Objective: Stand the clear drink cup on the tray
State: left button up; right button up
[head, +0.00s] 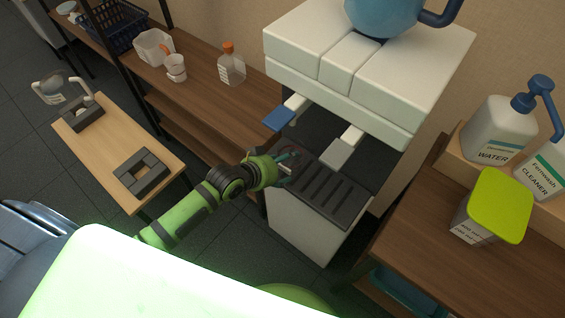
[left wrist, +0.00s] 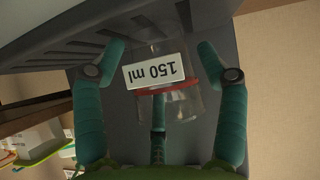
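The clear drink cup (left wrist: 180,105) shows in the left wrist view, with a white "150 ml" label and a red line. It lies between the spread teal fingers of my left gripper (left wrist: 160,62), with visible gaps at their tips, so the gripper looks open around it. The label reads upside down in that view. In the head view my left gripper (head: 287,163) is at the left edge of the dark slotted tray (head: 325,200), and the cup there is too small to make out. The slotted tray (left wrist: 45,53) lies beside the cup's end; I cannot tell whether they touch. My right gripper is not in view.
The white machine's upper body (head: 350,75) overhangs the tray, with a blue paddle (head: 278,118) and a grey paddle (head: 337,154) sticking out. A shelf (head: 205,95) with cups and a bottle stands left; a counter (head: 420,240) with pump bottles stands right.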

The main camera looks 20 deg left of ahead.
pick_arm(q)
jog(key=shift+r, duration=0.15)
jog(key=shift+s+a+r, duration=0.1)
jog(key=shift+s+r, duration=0.05)
jog(key=p+v, duration=0.1)
jog(key=v, duration=1.1)
jog(key=s+a+f+n+g+y, duration=0.1)
jog(key=s+a+f, duration=0.2)
jog(key=f, duration=0.6)
jog(key=s+a+f+g+y, duration=0.1)
jog(key=s+a+f+y, duration=0.15)
jog(key=f, duration=0.65)
jog(key=s+a+f+n+g+y, duration=0.1)
jog(key=s+a+f+g, duration=0.15)
jog(key=f, duration=0.65)
jog(key=s+d+f+g, duration=0.1)
jog(key=s+f, duration=0.3)
jog(key=s, duration=0.3)
jog(key=s+d+f+m+g, duration=0.1)
jog(key=s+f, duration=0.3)
jog(key=s, duration=0.4)
jog(key=s+d+f+m+g, duration=0.1)
jog(key=s+d+f+g, duration=0.1)
jog(key=s+f, duration=0.3)
jog(key=s+d, duration=0.1)
jog(key=s, duration=0.1)
jog(key=shift+s, duration=0.3)
jog(key=shift+c, duration=0.5)
